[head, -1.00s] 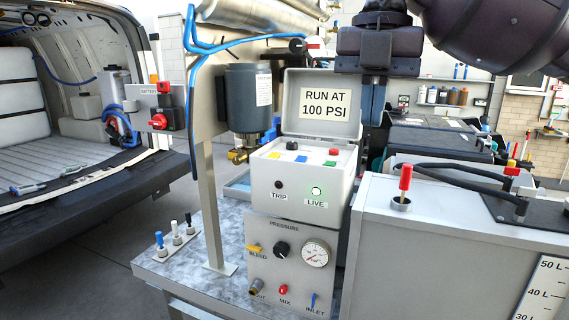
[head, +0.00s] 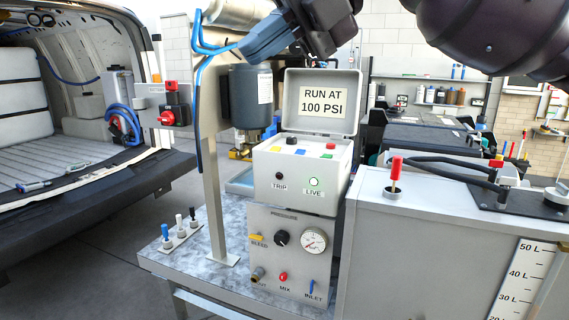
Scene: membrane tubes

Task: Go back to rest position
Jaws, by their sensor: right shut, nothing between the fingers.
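My right gripper (head: 252,46) is at the top of the head view, on the dark arm that comes in from the upper right. Its fingers are shut with nothing between them and point left, in front of the blue hoses and the membrane tubes' frame. It is above the control box (head: 295,172) and apart from it. The box's lid, labelled "RUN AT 100 PSI" (head: 318,102), stands open. My left gripper is not in view.
The pressure panel (head: 284,215) with gauge (head: 314,240) is below the box. A grey tank (head: 440,250) with a red-handled valve (head: 396,170) stands right. A metal post (head: 214,190) rises from the bench (head: 190,262). An open van (head: 70,190) is at left, with clear floor in front.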

